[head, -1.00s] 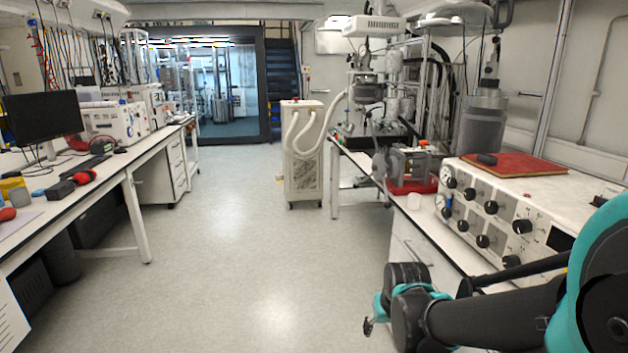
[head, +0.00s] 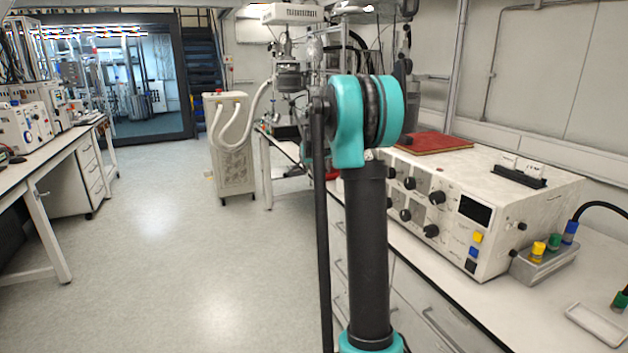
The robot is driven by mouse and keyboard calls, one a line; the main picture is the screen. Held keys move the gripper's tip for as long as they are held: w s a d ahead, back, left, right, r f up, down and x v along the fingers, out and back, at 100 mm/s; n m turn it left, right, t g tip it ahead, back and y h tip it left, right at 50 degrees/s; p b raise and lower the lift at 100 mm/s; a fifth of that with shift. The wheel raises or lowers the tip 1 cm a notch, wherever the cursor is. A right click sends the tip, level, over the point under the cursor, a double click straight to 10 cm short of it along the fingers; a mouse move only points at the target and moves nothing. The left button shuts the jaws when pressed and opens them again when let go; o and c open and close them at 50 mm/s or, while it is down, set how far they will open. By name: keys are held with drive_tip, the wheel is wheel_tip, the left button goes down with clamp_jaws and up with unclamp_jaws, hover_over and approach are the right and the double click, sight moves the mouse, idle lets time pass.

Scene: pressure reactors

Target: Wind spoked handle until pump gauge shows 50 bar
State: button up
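The spoked handle and the pump gauge cannot be made out, because my raised arm blocks that part of the bench. A small bit of a red tray (head: 332,174) shows beside my arm's teal joint. In the earlier view this tray held a small pump-like device with a thin-armed handle at its left. My gripper is not in view; only arm links and teal joints show, upright in the middle of the picture.
A white instrument box (head: 487,205) with black knobs stands on the right bench, a red mat (head: 436,143) on top. A white cabinet with hoses (head: 232,165) stands in the aisle. Another bench (head: 65,147) is at left. The floor (head: 160,260) between is clear.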

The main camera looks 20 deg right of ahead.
sight(314, 177)
drive_tip(key=w+r+x, duration=0.1)
drive_tip(key=x, duration=0.5)
drive_tip(key=w+d+r+x, duration=0.1)
drive_tip(key=x, duration=0.6)
drive_tip(key=w+d+r+x, duration=0.1)
drive_tip(key=x, duration=0.6)
drive_tip(key=shift+a+r, duration=0.1)
drive_tip(key=shift+r, duration=0.1)
drive_tip(key=shift+c, duration=0.5)
clamp_jaws()
